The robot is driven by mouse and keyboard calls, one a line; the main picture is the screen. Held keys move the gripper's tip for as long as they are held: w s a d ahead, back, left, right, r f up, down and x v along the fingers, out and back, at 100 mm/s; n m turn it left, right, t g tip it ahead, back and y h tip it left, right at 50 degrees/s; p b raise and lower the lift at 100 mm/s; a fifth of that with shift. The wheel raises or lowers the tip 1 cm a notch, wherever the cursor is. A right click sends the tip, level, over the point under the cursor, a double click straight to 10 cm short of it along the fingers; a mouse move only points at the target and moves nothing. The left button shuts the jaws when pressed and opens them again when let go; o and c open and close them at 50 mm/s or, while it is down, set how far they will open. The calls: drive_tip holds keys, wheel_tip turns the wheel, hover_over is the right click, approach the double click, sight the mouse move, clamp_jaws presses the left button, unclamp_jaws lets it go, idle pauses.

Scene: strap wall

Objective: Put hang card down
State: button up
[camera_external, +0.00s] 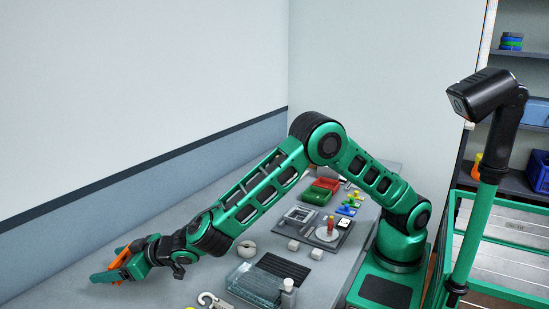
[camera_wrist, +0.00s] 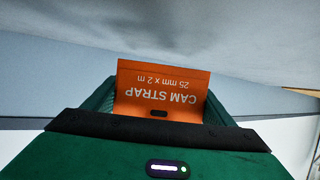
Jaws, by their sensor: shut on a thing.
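The hang card (camera_wrist: 160,85) is orange with white print reading "CAM STRAP 25 mm x 2 m", upside down in the wrist view. It also shows in the external view as an orange piece (camera_external: 119,258) at the end of my arm. My gripper (camera_external: 112,272) is shut on the card, at the far left, low over the grey table (camera_external: 60,294). I cannot tell whether the card touches the table. The card's lower part is hidden by my gripper in the wrist view.
Green (camera_external: 316,196) and red bins stand farther back. A wall (camera_external: 150,190) runs along the table's far side.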

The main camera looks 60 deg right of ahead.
drive_tip(key=shift+f, duration=2)
drive_tip(key=shift+f, duration=0.15)
drive_tip(key=o, duration=1)
drive_tip(key=shift+s+d+r, duration=0.1)
drive_tip(key=shift+s+r, duration=0.1)
drive_tip(key=shift+r, duration=0.05)
drive_tip(key=v, duration=1.1)
drive_tip(key=shift+s+d, duration=0.2)
